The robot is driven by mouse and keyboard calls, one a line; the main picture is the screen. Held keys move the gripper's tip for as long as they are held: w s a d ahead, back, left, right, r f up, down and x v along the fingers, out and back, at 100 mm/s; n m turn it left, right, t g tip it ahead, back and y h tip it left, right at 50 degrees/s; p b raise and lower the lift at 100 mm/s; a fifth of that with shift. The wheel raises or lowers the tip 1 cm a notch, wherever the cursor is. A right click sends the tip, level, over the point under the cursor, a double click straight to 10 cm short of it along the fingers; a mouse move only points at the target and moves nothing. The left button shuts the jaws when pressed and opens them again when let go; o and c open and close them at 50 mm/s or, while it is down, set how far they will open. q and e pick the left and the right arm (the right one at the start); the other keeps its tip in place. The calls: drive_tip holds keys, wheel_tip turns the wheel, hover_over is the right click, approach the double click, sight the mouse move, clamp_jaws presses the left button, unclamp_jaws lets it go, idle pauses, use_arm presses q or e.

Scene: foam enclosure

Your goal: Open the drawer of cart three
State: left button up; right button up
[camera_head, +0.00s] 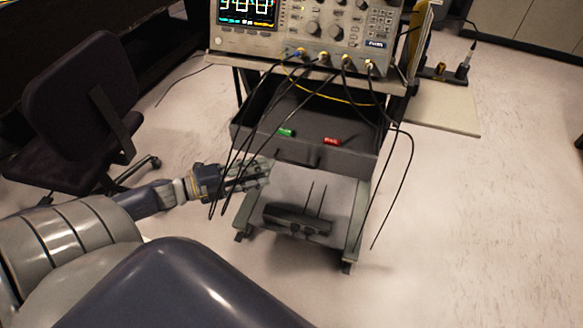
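A cart (354,215) with a dark frame stands in the middle and carries an oscilloscope on top. Its dark grey drawer (345,159) is pulled out toward me, and its inside shows. A small handle is at the middle of the drawer front. A green item (287,132) and a red item (331,141) lie in the drawer. My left gripper (258,172) is at the left end of the drawer front, left of the handle. Black cables cross in front of it, and its finger opening is unclear. My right gripper is out of view. No cart number is readable.
The oscilloscope (268,40) has several cables hanging over the drawer and the cart's sides. A dark device (297,219) with two antennas sits on the lower shelf. A black office chair (82,100) stands at the left.

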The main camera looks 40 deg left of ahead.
use_arm(q)
drive_tip(key=b+x, duration=0.2)
drive_tip(key=x, duration=0.7)
drive_tip(key=shift+w, duration=0.3)
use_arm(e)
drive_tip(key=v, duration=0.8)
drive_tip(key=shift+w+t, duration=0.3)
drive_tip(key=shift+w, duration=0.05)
use_arm(q)
drive_tip(key=shift+d+f, duration=0.1)
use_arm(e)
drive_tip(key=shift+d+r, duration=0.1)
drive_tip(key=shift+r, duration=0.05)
use_arm(q)
clamp_jaws()
